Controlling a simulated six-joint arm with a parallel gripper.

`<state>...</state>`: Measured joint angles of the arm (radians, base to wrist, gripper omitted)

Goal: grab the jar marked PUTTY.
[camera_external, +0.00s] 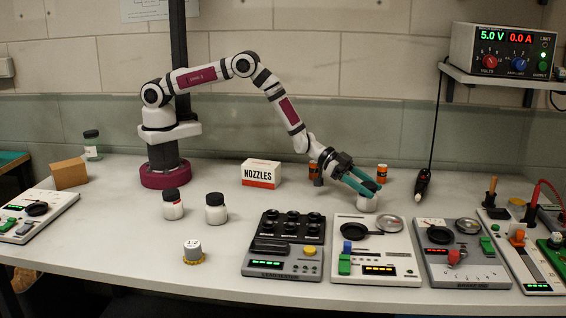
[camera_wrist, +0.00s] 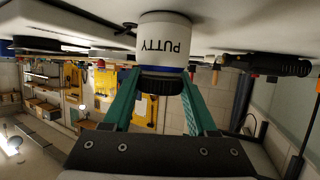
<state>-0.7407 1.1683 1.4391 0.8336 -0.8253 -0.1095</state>
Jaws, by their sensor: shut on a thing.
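The jar marked PUTTY (camera_wrist: 164,42) has a white body and a dark ribbed lid, and its label appears upside down in the wrist view. In the external view it is the white jar (camera_external: 367,203) at the right-centre of the bench, upright and apparently on the surface. My gripper (camera_external: 368,188) reaches down to it from the upper left, with teal fingers around its upper part. In the wrist view my gripper (camera_wrist: 160,82) has one finger on each side of the jar at the lid and is shut on it. The external view partly hides the lid.
Two white dark-lidded jars (camera_external: 172,205) (camera_external: 216,208) stand left of centre, their labels unreadable. A NOZZLES box (camera_external: 261,173) and orange-and-black cylinders (camera_external: 382,173) stand behind. A white instrument panel (camera_external: 375,250) lies just in front of the held jar.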

